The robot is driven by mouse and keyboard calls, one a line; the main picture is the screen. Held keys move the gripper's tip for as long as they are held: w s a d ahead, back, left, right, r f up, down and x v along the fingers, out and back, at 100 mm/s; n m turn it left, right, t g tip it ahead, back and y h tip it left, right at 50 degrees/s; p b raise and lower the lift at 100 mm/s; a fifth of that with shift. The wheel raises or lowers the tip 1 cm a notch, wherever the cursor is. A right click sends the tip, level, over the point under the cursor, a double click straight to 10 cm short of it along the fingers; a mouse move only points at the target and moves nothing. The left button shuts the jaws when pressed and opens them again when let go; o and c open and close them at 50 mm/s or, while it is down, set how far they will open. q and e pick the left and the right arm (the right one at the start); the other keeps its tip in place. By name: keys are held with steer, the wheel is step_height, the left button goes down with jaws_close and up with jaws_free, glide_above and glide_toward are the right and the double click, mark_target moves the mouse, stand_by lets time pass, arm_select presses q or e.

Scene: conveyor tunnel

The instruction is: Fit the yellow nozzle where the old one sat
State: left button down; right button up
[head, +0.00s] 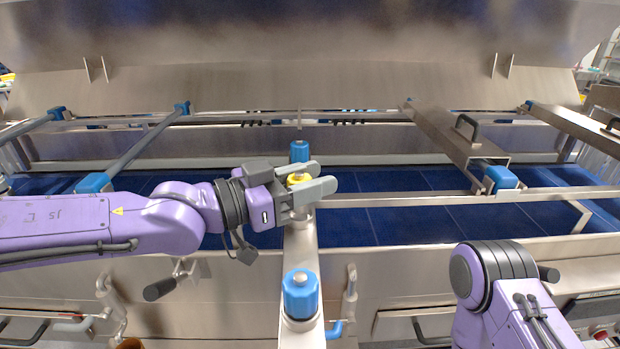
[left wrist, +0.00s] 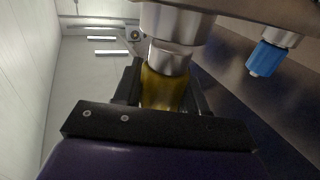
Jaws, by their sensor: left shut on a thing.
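My left gripper (head: 318,180) is shut on the yellow nozzle (head: 298,180) over the narrow metal bar in the middle of the head view. In the left wrist view the yellow nozzle (left wrist: 160,88) sits between the fingers, its silver neck pointing at a round metal socket (left wrist: 178,22). The neck meets the socket's edge in the picture; I cannot tell whether it is seated. Blue nozzles stand on the same bar, one behind (head: 299,151) and one in front (head: 301,296). My right gripper is out of view; only part of that arm shows at lower right.
A dark blue belt (head: 400,215) runs beneath the bar. A steel hood (head: 310,85) hangs above and behind. A steel box section with a black handle (head: 466,128) and a blue end piece (head: 501,177) stands to the right. Pipes and handles line the front.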

arm_select(q)
steer(key=shift+f+b, duration=0.8)
steer(key=shift+f, duration=0.25)
stand_by(0.4)
steer(key=c, duration=0.5)
jaws_free()
steer(key=shift+c, duration=0.2)
steer(key=shift+s+a, duration=0.15)
steer(key=shift+a, duration=0.15)
steer(key=p+v, duration=0.1)
steer(key=v, duration=0.8)
steer(key=shift+a, duration=0.35)
